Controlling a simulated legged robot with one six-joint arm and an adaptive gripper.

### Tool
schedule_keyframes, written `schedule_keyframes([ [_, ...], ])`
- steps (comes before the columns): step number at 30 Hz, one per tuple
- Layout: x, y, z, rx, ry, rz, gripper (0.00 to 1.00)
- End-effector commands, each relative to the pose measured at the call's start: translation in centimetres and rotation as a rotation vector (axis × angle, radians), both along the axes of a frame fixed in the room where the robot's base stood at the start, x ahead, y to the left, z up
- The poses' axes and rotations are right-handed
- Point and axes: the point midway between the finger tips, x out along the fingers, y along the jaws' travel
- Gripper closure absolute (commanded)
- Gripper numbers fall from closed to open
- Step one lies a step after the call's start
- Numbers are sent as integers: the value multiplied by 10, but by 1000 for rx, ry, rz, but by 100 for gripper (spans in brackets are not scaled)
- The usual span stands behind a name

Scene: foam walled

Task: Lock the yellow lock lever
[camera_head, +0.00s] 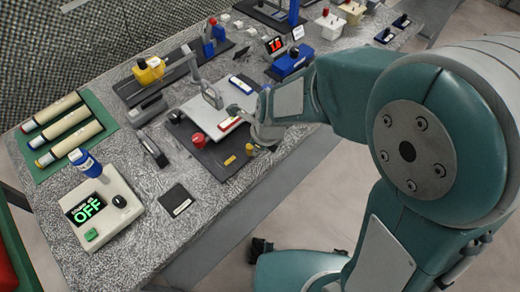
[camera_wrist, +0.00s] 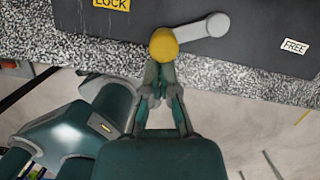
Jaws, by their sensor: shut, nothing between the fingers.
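The lock lever is a grey arm (camera_wrist: 200,29) with a yellow round knob (camera_wrist: 163,44) at its left end in the wrist view. The knob is near the dark panel's (camera_wrist: 255,45) edge, between a yellow LOCK label (camera_wrist: 110,4) at upper left and a white FREE label (camera_wrist: 295,46) at right. It also appears small in the head view (camera_head: 249,149). My gripper (camera_wrist: 159,75) is shut and empty, its fingertips just below the knob in the wrist view. I cannot tell whether they touch it. In the head view my arm hides part of the panel.
On the same panel stand a red button (camera_head: 198,140) and a pale sloped plate (camera_head: 205,115). Floor is open beyond the near edge.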

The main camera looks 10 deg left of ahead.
Motion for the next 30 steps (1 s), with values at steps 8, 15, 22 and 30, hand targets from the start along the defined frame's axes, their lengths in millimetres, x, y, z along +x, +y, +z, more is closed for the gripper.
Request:
schedule_keyframes([
  [8,0,9,0,1,1,2,100],
  [15,1,18,0,1,2,1,100],
  [22,1,23,0,0,2,2,100],
  [30,2,24,0,0,0,2,100],
])
